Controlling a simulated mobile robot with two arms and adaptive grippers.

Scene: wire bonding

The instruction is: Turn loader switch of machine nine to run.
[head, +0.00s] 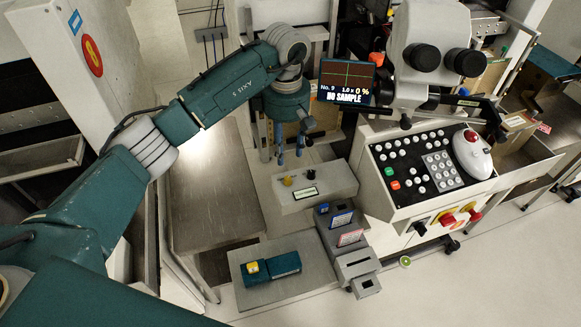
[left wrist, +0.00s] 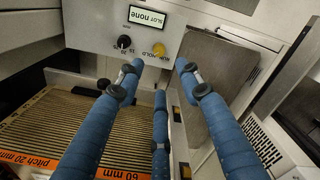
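Machine nine (head: 419,180) stands at the right of the head view, its screen (head: 346,81) reading "No. 9" and "NO SAMPLE". The pale loader box (head: 330,187) to its left carries a yellow knob (head: 287,181), a black knob (head: 311,174) and a small display. In the left wrist view, the display (left wrist: 147,17) reads "SLOT none". A "HOLD" label is beside the yellow knob (left wrist: 159,49); the black knob (left wrist: 124,42) has numbers around it. The yellow knob's setting is unclear. My left gripper (head: 290,152) hangs near the box, blue fingers apart, empty. My right gripper is out of view.
A striped magazine (left wrist: 60,135) with orange pitch labels lies below the box in the left wrist view. A grey metal plate (head: 212,190) is left of the loader. A grey platform (head: 310,278) with a teal block stands in front. The control panel (head: 420,165) is at right.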

